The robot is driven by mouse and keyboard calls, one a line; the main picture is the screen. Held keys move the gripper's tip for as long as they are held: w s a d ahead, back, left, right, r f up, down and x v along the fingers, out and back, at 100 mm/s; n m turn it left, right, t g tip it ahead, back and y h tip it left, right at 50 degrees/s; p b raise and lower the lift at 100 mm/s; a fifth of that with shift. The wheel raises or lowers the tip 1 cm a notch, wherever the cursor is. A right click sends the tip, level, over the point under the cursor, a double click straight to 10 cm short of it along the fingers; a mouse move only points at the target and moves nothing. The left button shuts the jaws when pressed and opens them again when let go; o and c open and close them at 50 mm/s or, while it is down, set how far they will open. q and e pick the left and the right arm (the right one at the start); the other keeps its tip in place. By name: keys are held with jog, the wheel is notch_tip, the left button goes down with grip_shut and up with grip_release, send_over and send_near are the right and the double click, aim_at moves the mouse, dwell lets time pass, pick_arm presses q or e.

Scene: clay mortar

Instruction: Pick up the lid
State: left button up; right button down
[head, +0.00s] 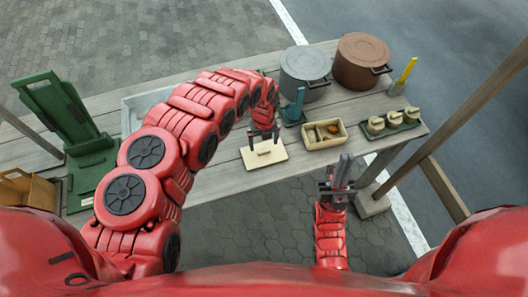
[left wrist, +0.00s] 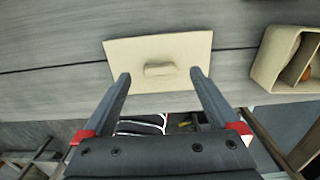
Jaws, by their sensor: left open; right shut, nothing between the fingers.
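The lid (head: 265,155) is a flat cream rectangle with a small raised handle, lying on the wooden table near its front edge. In the left wrist view the lid (left wrist: 190,50) lies ahead of the fingertips, and its handle (left wrist: 159,69) sits midway between them. My left gripper (head: 263,137) is above the lid with its fingers apart on either side of the handle; it also shows in the left wrist view (left wrist: 160,77). I cannot tell how far above the lid it is. My right gripper (head: 338,176) is shut and empty, in front of the table's edge.
A cream box (head: 325,134) with small items stands right of the lid. Behind are a grey pot (head: 304,66) and a brown pot (head: 361,60). A green tray (head: 393,124) holds several cream pieces. A green stand (head: 62,115) is at the left.

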aim_at(264, 151)
pick_arm(q)
jog(key=f, duration=0.1)
jog(key=f+p, duration=0.1)
jog(key=shift+s+d+f, duration=0.15)
jog(key=shift+s+f, duration=0.2)
jog(key=shift+s, duration=0.05)
jog(key=shift+w+f, duration=0.1)
jog(key=shift+f, duration=0.4)
jog(key=c, duration=1.4)
